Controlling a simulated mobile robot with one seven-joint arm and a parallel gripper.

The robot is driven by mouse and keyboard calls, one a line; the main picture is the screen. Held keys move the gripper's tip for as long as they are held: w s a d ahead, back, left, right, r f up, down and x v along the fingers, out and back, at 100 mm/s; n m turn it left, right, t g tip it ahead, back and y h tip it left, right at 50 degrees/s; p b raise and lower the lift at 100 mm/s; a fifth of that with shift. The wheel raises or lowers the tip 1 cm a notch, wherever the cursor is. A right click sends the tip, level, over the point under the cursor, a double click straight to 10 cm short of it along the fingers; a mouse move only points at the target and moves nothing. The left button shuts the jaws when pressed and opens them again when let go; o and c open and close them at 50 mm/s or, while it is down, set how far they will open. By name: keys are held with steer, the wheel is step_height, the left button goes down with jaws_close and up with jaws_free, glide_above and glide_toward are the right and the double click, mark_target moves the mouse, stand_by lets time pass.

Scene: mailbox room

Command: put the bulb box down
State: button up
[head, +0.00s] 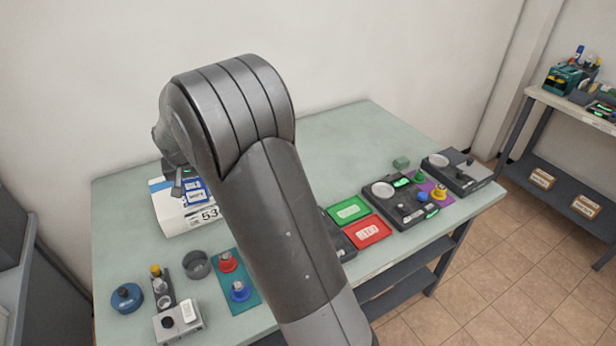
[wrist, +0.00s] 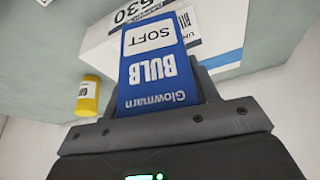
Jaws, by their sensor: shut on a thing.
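The bulb box (wrist: 155,75) is blue with a white SOFT label and the words Glowmarn BULB, upside down in the wrist view. My gripper (wrist: 160,100) is shut on it, with a dark finger on each side. In the head view the bulb box (head: 194,190) shows beside my gripper (head: 177,183), over or on a white parcel (head: 184,222) marked 53. The parcel also shows behind the bulb box in the wrist view (wrist: 105,50). I cannot tell whether the bulb box touches the parcel.
My arm hides the middle of the pale green table (head: 125,235). A grey cup (head: 197,264), a blue round weight (head: 126,298) and a teal mat (head: 232,268) are in front. Green (head: 349,209) and red (head: 367,231) trays stand right. A yellow cylinder (wrist: 88,97) is near my gripper.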

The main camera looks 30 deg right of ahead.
steer(key=w+d+m+h, duration=0.1)
steer(key=d+m, duration=0.2)
steer(key=d, duration=1.9)
steer(key=s+d+m+g+h, duration=0.15)
steer(key=s+d, duration=0.25)
steer(key=d, duration=0.8)
steer(key=s+d+m, duration=0.2)
steer(key=s+d, duration=0.1)
steer(key=d, duration=0.8)
steer(key=shift+w+a+f, duration=1.05)
steer(key=shift+w+f, duration=0.45)
steer(key=shift+f, duration=0.3)
steer(key=shift+w+a+f, duration=1)
steer(key=shift+w+f, duration=0.55)
steer(key=shift+f, duration=0.2)
steer(key=shift+w+a+f, duration=1.05)
steer(key=shift+w+f, duration=0.45)
steer(key=shift+f, duration=0.3)
steer(key=shift+f, duration=0.15)
steer(key=o, duration=1)
